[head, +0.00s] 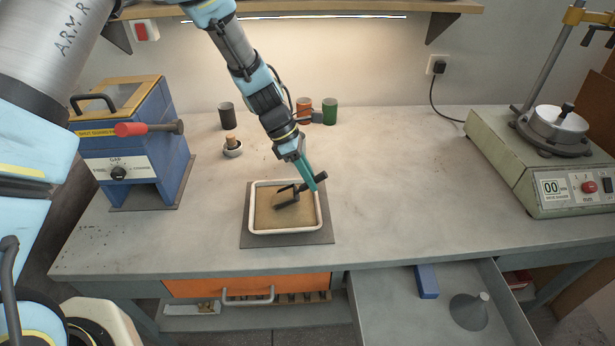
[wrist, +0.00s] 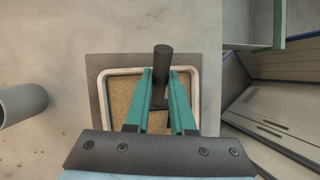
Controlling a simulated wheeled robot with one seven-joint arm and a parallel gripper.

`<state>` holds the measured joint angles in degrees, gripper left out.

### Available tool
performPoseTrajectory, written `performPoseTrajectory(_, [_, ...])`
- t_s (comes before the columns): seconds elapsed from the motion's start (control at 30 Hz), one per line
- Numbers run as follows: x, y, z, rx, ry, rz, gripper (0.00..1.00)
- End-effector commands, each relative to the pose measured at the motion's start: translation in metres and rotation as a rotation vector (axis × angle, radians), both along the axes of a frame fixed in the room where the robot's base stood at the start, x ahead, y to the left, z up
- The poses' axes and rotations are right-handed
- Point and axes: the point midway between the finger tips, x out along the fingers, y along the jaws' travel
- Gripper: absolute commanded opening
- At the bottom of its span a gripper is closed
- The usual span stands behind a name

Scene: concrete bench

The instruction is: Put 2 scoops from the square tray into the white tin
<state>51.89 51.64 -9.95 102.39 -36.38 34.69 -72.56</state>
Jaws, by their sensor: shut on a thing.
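The square tray (head: 253,222) has a pale rim and holds brown grainy material; it sits on a dark mat. My gripper (head: 312,186), with teal fingers, is over the tray's right side, shut on a dark scoop (head: 287,199). The scoop's bowl is low over the grains; I cannot tell whether it touches them or is loaded. In the wrist view, the scoop's handle (wrist: 162,62) sticks out between the fingers, above the tray (wrist: 104,90). I cannot pick out the white tin for sure; a pale round vessel with a black knob (head: 557,124) stands on the right-hand machine.
A blue machine (head: 130,135) with a red-ended lever stands at left. An open drawer (head: 400,305) at front holds a blue block and a grey funnel. The bench right of the tray is clear.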

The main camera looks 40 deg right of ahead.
Motion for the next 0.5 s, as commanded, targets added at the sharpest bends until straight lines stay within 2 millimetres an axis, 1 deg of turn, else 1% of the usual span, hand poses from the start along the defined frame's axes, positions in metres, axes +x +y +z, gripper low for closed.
performPoseTrajectory(0.5, [-0.0065, -0.0083, 0.0003, -0.001, -0.001, 0.000, 0.00])
